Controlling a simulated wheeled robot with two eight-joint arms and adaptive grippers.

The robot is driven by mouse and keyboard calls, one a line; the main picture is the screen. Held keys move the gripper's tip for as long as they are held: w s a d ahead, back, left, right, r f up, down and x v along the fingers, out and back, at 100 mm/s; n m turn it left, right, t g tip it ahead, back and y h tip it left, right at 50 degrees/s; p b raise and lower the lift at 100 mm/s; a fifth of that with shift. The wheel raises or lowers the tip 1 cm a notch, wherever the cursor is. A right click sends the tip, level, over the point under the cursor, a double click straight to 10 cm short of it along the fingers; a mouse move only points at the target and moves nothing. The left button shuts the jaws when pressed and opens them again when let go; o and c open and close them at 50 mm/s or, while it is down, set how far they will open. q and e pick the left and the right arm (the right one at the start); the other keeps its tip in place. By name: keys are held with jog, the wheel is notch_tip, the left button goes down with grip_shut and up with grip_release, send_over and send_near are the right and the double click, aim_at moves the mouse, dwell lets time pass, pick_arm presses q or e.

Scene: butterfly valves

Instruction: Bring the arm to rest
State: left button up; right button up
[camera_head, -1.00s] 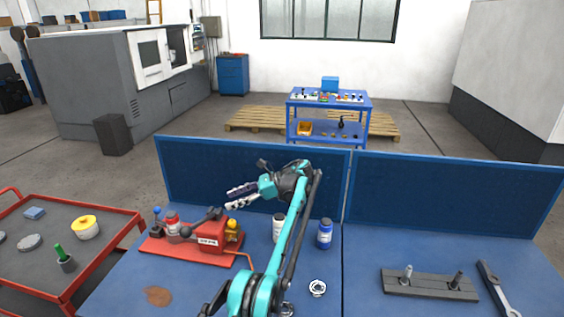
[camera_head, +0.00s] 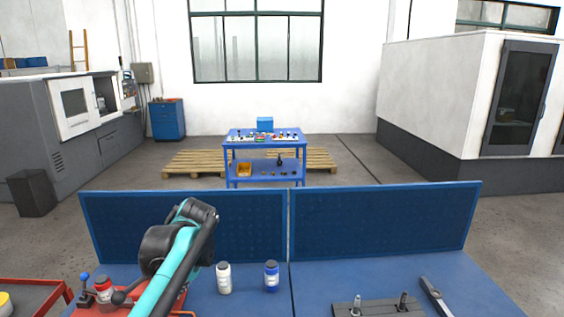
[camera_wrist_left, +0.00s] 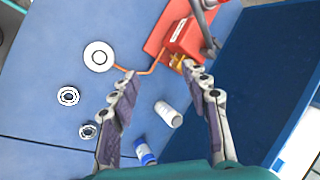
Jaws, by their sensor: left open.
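My left arm comes in from the lower left in the head view, over the blue workbench (camera_head: 240,300). Its gripper is hidden there behind the arm links. In the left wrist view my left gripper (camera_wrist_left: 165,92) is open and empty, its two fingers spread above the bench. The red valve rig (camera_wrist_left: 182,38) is beyond the fingers, with a lever reaching up. In the head view the rig is mostly hidden behind my arm. A white bottle (camera_head: 224,278) and a blue bottle (camera_head: 271,276) stand on the bench to the right of my arm. My right gripper is not in view.
A blue back panel (camera_head: 385,225) borders the bench. A grey block with pegs (camera_head: 378,307) and a wrench (camera_head: 434,295) lie to the right. A red cart (camera_head: 35,292) stands at left. The wrist view shows a white disc (camera_wrist_left: 99,57) and two small ring parts (camera_wrist_left: 68,96).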

pick_arm(q)
jog(key=s+d+f+n+t+h, duration=0.2)
jog(key=s+f, duration=0.4)
jog(key=s, duration=0.4)
jog(key=s+d+f+n+t+h, duration=0.2)
jog(key=s+d+f+n, duration=0.3)
jog(key=s, duration=0.5)
notch_tip(320, 180, down, 2)
jog(key=shift+s+d+f+n+h, duration=0.25)
jog(key=shift+d+h, duration=0.35)
jog(key=shift+d, duration=0.6)
